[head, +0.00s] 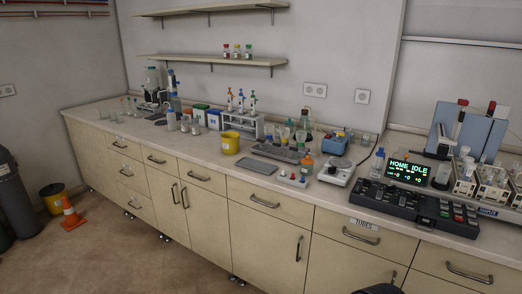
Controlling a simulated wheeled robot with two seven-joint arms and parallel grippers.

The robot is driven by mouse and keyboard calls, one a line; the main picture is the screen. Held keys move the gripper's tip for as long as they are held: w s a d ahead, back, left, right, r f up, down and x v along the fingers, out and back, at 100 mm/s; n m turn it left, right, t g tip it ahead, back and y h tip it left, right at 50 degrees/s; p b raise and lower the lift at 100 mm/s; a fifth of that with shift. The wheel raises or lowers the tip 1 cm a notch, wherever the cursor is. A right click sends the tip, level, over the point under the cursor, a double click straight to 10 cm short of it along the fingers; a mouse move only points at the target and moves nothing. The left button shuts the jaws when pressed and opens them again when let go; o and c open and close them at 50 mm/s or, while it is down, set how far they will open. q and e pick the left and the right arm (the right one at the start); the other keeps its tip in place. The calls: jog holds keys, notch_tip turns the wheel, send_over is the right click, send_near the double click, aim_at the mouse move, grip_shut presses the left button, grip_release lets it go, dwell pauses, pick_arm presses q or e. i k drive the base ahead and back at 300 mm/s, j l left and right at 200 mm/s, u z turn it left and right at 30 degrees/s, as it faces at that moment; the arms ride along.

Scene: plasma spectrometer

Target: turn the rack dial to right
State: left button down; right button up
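The spectrometer station stands at the right end of the bench. Its small screen (408,172) reads "HOME IDLE" in green, with smaller digits below. A black control panel (415,208) with several keys and red buttons lies in front of the screen. White racks (466,183) holding capped bottles stand to its right, before a blue-grey unit (468,132). The rack dial is too small to make out, so its setting cannot be told. Neither of my grippers is in view.
A long bench (225,161) with drawers runs along the wall. A white hotplate-like device (337,172), an orange-labelled bottle (306,169) and a yellow container (230,143) stand left of the panel. A dark rounded shape (378,289) shows at the bottom edge.

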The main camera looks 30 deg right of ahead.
aim_at(367, 182)
jog(key=i+l+z, duration=0.15)
jog(key=i+z, duration=0.75)
jog(key=i+j+z, duration=0.15)
jog(key=i+z, duration=0.3)
jog(key=i+l+z, duration=0.15)
jog(key=i, duration=0.25)
jog(key=i+l+z, duration=0.1)
jog(key=i+l, duration=0.15)
jog(key=i, duration=0.2)
